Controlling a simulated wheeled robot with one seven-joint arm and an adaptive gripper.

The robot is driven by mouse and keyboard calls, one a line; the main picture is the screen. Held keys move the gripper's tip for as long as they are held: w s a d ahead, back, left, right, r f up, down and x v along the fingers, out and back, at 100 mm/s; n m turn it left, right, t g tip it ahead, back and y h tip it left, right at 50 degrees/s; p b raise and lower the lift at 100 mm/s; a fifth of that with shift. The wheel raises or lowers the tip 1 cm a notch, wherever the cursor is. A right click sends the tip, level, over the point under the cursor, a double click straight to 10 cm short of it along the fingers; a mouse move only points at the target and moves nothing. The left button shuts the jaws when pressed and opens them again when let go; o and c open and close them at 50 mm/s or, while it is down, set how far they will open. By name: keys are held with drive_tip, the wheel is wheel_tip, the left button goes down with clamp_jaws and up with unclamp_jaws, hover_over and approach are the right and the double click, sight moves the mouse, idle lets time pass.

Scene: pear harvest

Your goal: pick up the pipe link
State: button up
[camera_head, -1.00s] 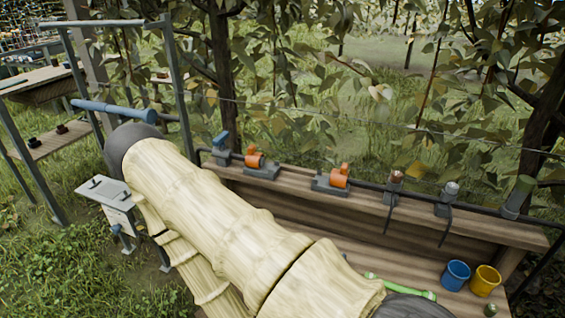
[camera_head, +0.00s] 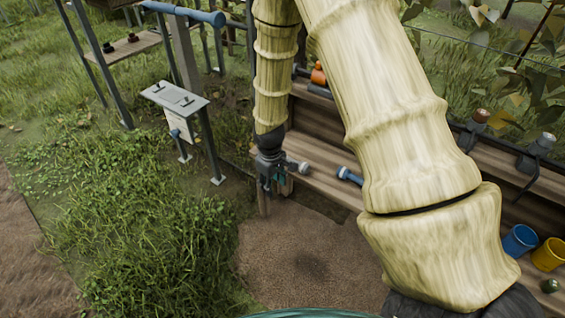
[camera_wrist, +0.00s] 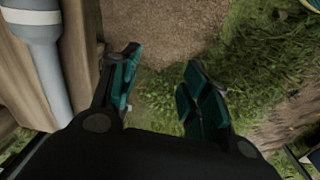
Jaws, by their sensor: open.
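My gripper (camera_head: 273,188) points down in the head view, at the left end of the wooden bench. In the wrist view its two teal-padded fingers (camera_wrist: 165,95) are apart with only soil and grass showing between them. A grey pipe piece with a white band (camera_wrist: 38,45), which looks like the pipe link, lies on the bench left of the left finger, outside the jaws. In the head view a short grey-blue piece (camera_head: 299,167) lies right beside my gripper, and a blue piece with a pale ring (camera_head: 349,176) lies farther right. I cannot tell for sure which is the pipe link.
The bench (camera_head: 325,183) runs right behind my arm, which hides much of it. A blue cup (camera_head: 519,240) and a yellow cup (camera_head: 549,254) stand at the right. A small grey stand (camera_head: 175,98) is at the left. Grass and bare soil below my gripper are clear.

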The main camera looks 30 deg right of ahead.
drive_tip(key=w+d+r+h+b, duration=0.1)
drive_tip(key=w+d+r, duration=0.3)
drive_tip(key=r, duration=0.2)
drive_tip(key=w+d+r+b, duration=0.1)
drive_tip(key=w+d+r, duration=0.3)
drive_tip(key=r, duration=0.1)
drive_tip(key=shift+n, duration=0.3)
drive_tip(key=f+b, duration=0.1)
drive_tip(key=f, duration=0.4)
drive_tip(key=shift+w+d+f+b, duration=0.1)
drive_tip(key=shift+w+d+b, duration=0.1)
drive_tip(key=shift+b, duration=0.2)
drive_tip(key=shift+w+d+f+b, duration=0.15)
drive_tip(key=shift+f+b, duration=0.3)
drive_tip(key=shift+f, duration=0.4)
drive_tip(key=shift+d+f+b, duration=0.15)
drive_tip(key=shift+f+b, duration=0.3)
drive_tip(key=shift+f, duration=0.4)
drive_tip(key=shift+w+d+f+b, duration=0.15)
drive_tip(key=shift+f+b, duration=0.3)
drive_tip(key=shift+f, duration=0.4)
clamp_jaws()
